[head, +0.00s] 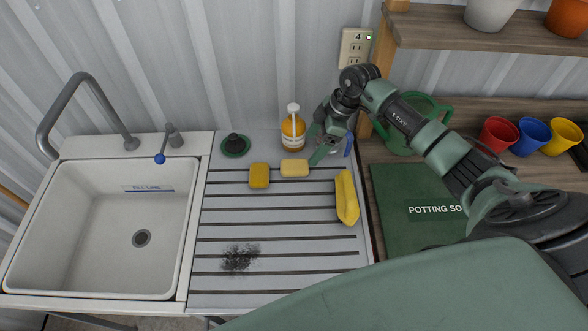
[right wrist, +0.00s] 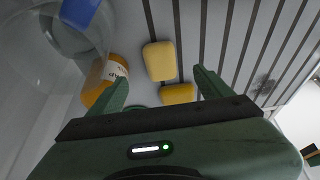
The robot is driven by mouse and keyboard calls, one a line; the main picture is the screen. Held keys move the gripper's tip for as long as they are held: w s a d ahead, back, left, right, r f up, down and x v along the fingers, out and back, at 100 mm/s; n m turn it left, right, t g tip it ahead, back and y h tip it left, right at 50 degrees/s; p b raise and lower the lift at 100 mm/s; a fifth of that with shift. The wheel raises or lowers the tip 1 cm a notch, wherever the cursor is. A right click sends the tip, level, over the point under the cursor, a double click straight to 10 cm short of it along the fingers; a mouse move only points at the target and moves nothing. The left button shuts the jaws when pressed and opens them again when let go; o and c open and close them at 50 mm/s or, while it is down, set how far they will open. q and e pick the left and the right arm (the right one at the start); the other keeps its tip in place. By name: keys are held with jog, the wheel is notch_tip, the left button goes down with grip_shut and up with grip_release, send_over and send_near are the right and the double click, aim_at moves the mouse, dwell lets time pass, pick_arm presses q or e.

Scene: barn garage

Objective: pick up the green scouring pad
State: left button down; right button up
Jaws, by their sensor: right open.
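I cannot make out a clear flat green scouring pad in either view. A round dark green piece with a black knob (head: 235,145) lies at the back left of the drainboard. A pale yellow block (head: 294,167) and a deeper yellow sponge (head: 259,175) lie to its right; the blocks also show in the right wrist view (right wrist: 160,61). My right gripper (head: 317,146) is open and empty, over the back of the drainboard just right of the pale block. In the right wrist view, its fingers (right wrist: 160,88) stand apart. My left gripper is out of view.
An amber pump bottle (head: 293,134) stands close behind the blocks. A yellow cloth-like item (head: 346,198) lies at the drainboard's right. A white sink (head: 100,225) is at left. The ribbed drainboard (head: 310,249) has clear room in front, beside a dark smudge (head: 240,258).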

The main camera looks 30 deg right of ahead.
aim_at(300, 164)
jog(key=b+x, duration=0.2)
jog(key=x, duration=0.1)
jog(key=shift+w+f, duration=0.15)
jog(key=shift+f, duration=0.2)
jog(key=shift+w+a+f+b, duration=0.15)
jog(key=shift+a+f+b, duration=0.15)
jog(key=shift+f+b, duration=0.25)
jog(key=b+x, duration=0.4)
jog(key=shift+a+f+b, duration=0.1)
jog(key=shift+f+b, duration=0.25)
jog(key=shift+b, duration=0.25)
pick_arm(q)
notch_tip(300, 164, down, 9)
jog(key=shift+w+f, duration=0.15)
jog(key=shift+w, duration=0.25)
pick_arm(e)
jog(key=shift+r, duration=0.1)
jog(key=c, duration=1.4)
jog(key=shift+c, duration=0.2)
